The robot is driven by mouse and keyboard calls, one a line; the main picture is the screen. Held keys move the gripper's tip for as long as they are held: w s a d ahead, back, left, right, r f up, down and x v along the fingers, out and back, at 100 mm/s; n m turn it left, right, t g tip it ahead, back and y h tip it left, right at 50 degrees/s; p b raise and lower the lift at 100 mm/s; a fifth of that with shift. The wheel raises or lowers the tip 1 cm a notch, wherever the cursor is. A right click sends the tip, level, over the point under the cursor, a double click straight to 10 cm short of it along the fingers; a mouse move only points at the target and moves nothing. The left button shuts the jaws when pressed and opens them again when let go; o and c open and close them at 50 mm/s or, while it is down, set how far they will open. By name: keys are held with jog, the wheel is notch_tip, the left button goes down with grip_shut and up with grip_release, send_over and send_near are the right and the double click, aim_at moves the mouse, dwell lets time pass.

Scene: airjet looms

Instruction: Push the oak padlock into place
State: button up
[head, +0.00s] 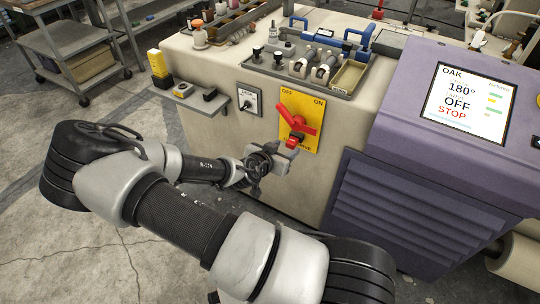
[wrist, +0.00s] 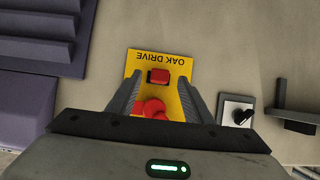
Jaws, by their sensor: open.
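The oak padlock (head: 292,143) is a small red block with a dark part above it, low on the yellow OAK DRIVE switch plate (head: 313,111). The red switch handle (head: 297,122) sits just above it, slanted. In the wrist view the plate appears upside down, with the padlock (wrist: 159,76) between the fingertips and the round red handle part (wrist: 150,108) nearer my palm. My gripper (head: 283,155) is open in front of the plate's lower part, one finger on each side of the padlock, with a gap to each. The shackle's state cannot be made out.
A small grey switch plate (head: 250,99) is left of the yellow plate, near a shelf (head: 194,97) with small boxes. A tool tray (head: 308,67) lies on top. The purple cabinet (head: 440,130) with an OAK, OFF, STOP screen (head: 467,102) stands right.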

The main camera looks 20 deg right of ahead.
jog(key=p+v, duration=0.3)
jog(key=v, duration=1.1)
jog(key=shift+a+r+p, duration=0.15)
jog(key=shift+p, duration=0.25)
jog(key=shift+s, duration=0.1)
